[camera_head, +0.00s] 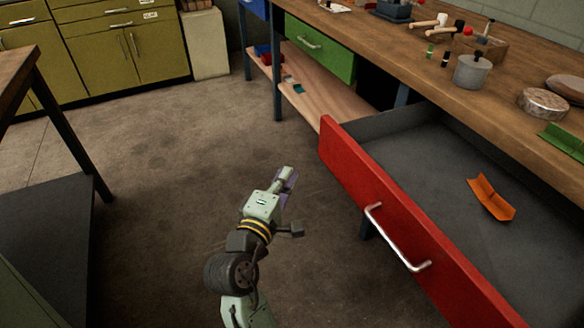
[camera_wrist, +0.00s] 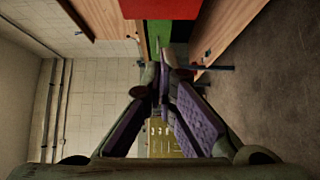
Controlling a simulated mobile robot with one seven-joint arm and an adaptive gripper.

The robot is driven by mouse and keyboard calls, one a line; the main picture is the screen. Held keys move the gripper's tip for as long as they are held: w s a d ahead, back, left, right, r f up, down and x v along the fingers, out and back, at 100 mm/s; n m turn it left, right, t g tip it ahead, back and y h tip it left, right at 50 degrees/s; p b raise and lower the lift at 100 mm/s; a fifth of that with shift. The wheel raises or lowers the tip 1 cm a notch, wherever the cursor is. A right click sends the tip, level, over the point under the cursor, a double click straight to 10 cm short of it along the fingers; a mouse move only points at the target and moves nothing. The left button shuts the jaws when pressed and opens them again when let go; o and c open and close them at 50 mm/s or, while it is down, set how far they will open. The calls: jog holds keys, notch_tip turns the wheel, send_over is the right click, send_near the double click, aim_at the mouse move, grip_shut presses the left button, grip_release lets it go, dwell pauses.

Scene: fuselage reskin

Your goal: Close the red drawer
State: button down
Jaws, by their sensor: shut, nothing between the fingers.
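The red drawer (camera_head: 348,174) is pulled far out of the workbench on the right in the head view. Its front carries a silver bar handle (camera_head: 398,238). An orange curved piece (camera_head: 490,197) lies inside on the grey drawer floor. My gripper (camera_head: 287,178) is in front of the drawer, to the left of its front panel, and apart from it in the head view. In the wrist view my gripper (camera_wrist: 159,78) has its purple-padded fingers brought together at the tips with nothing between them. A red surface (camera_wrist: 160,8), likely the drawer front, shows at the top edge there.
The workbench top (camera_head: 430,70) holds a grey pot (camera_head: 472,71), tools and round pieces. A green drawer (camera_head: 320,48) sits shut farther along, above a low wooden shelf (camera_head: 310,95). Olive cabinets (camera_head: 125,50) stand at the back. The concrete floor (camera_head: 170,170) is clear left of my gripper.

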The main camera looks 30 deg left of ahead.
jog(key=w+d, duration=0.1)
jog(key=w, duration=1)
jog(key=shift+w, duration=0.2)
